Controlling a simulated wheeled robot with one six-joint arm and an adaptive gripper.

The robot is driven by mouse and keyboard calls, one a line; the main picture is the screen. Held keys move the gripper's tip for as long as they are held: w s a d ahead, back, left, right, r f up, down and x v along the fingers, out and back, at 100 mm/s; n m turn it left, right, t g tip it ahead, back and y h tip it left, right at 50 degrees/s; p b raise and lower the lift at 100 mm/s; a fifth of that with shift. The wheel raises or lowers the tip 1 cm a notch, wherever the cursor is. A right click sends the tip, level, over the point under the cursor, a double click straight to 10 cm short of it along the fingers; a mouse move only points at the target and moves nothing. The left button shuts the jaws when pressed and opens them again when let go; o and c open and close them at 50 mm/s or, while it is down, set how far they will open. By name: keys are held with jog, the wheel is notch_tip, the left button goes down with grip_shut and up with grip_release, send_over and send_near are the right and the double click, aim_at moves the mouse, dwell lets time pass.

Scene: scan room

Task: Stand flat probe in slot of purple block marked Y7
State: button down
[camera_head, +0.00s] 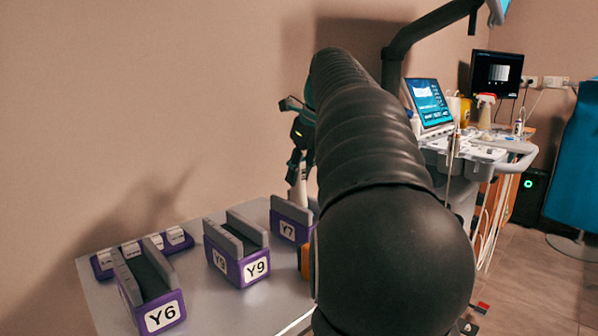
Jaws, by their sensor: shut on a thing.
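The purple block marked Y7 (288,230) stands on the grey table, upright, its right part hidden behind my own arm. My gripper (297,170) points down above this block, partly covered by my arm. It is shut on the pale flat probe (300,191), of which only a small part shows below the fingers. The probe's lower end is at the top of the Y7 block in the picture. I cannot tell whether it is inside the slot or just behind or above it.
Purple blocks marked Y9 (257,269) and Y6 (162,315) stand to the left on the table (232,313). A low purple rack (102,266) with several white labelled pieces lies behind Y6. An orange object (305,262) shows beside my arm. An ultrasound cart (470,155) stands at right.

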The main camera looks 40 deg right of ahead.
jog(key=shift+f, duration=0.15)
jog(key=c, duration=0.9)
grip_release()
jog(key=v, duration=1.2)
